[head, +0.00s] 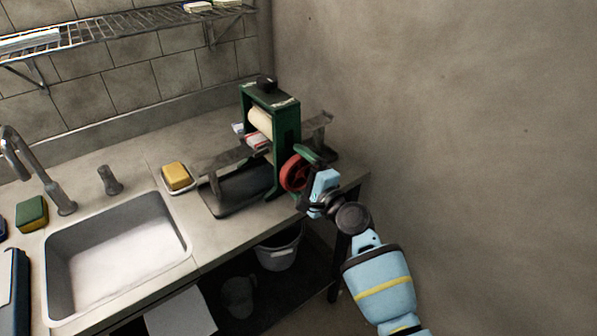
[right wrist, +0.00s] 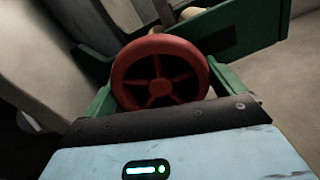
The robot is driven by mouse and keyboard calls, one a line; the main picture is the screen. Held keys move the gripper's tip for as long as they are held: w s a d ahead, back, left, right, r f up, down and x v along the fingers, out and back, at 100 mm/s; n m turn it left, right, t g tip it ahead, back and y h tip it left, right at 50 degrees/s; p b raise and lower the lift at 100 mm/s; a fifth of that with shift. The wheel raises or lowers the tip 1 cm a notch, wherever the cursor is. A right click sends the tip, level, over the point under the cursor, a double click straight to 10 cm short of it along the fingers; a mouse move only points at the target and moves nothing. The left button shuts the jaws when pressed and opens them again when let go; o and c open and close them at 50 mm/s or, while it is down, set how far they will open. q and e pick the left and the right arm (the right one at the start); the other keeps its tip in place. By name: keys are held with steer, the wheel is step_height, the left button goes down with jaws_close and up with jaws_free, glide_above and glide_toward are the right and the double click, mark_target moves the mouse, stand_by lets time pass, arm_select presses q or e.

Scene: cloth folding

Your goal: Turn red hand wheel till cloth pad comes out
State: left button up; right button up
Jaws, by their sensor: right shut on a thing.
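The red hand wheel (head: 295,173) is on the right side of a green-framed roller press (head: 287,118) on the counter. Its spokes and rim show in the right wrist view (right wrist: 160,88). My right gripper (head: 308,180) is at the wheel's right side, shut on it; its fingertips are largely hidden in both views. A cream roller (head: 260,121) sits inside the frame. A small red and white piece, possibly the cloth pad (head: 257,140), shows at the left side of the press below that roller. My left gripper is not in view.
A dark tray (head: 240,192) lies under the press's left side. A yellow sponge on a dish (head: 176,177), a sink (head: 70,230) and a faucet (head: 30,160) are to the left. A bucket (head: 280,250) stands below the counter. A bare wall (head: 450,100) rises on the right.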

mark_target(302, 175)
stand_by(0.5)
steer(key=o, duration=0.6)
steer(key=shift+o, duration=0.2)
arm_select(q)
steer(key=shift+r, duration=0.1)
arm_select(e)
steer(key=shift+s+d, duration=0.1)
steer(key=shift+s, duration=0.05)
steer(key=shift+s+d, duration=0.15)
steer(key=shift+s, duration=0.05)
steer(key=p+v, duration=0.1)
steer(key=v, duration=0.5)
steer(key=shift+w, duration=0.1)
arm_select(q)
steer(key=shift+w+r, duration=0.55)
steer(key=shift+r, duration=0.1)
arm_select(e)
steer(key=shift+s+d, duration=0.35)
steer(key=shift+s, duration=0.2)
